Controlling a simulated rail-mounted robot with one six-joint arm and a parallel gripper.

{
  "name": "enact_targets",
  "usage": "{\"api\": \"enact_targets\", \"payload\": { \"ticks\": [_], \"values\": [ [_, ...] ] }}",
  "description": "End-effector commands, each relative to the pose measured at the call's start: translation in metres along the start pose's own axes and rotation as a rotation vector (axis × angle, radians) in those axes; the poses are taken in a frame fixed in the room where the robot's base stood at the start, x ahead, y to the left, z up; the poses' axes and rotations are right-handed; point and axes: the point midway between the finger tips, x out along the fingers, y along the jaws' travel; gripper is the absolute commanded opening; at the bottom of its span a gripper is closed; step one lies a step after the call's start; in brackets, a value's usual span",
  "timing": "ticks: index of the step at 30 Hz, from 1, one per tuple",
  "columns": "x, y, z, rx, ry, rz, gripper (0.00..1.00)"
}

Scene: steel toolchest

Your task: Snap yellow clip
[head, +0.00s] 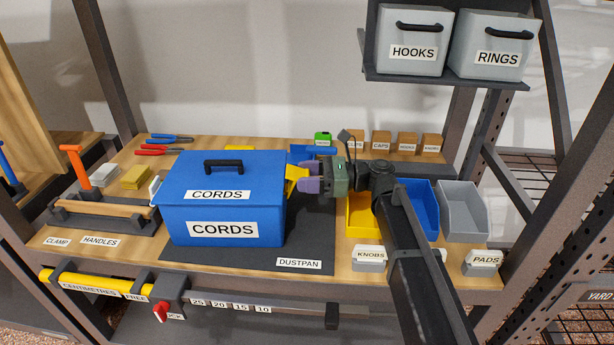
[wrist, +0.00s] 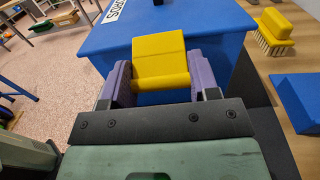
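The blue box (head: 265,215) labelled CORDS stands on the bench with its lid (head: 260,172) on. The yellow clip (head: 291,175) is on the box's right side, at the lid's edge. In the wrist view the yellow clip (wrist: 160,62) lies across the edge between lid and box wall; whether it is fully latched I cannot tell. My gripper (head: 305,179) reaches in from the right. A white clip (head: 154,190) shows on the box's left side.
The box rests on a dark mat (head: 308,248) marked DUSTPAN. A yellow bin (head: 360,220), a blue bin (head: 424,205) and a grey bin (head: 462,212) stand to the right, near my arm. A yellow brush (wrist: 275,30) lies behind the box.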

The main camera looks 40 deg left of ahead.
Motion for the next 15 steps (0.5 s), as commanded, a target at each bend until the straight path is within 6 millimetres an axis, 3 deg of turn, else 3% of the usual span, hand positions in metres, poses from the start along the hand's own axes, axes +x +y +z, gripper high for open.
{"api": "enact_targets", "payload": {
  "ticks": [3, 8, 15],
  "values": [
    [0.000, 0.000, 0.000, 0.000, 0.000, 0.000, 0.32],
    [0.002, 0.000, 0.010, 0.000, 0.044, 0.000, 0.32],
    [0.014, 0.000, 0.028, 0.000, 0.285, 0.002, 0.31]
  ]
}}
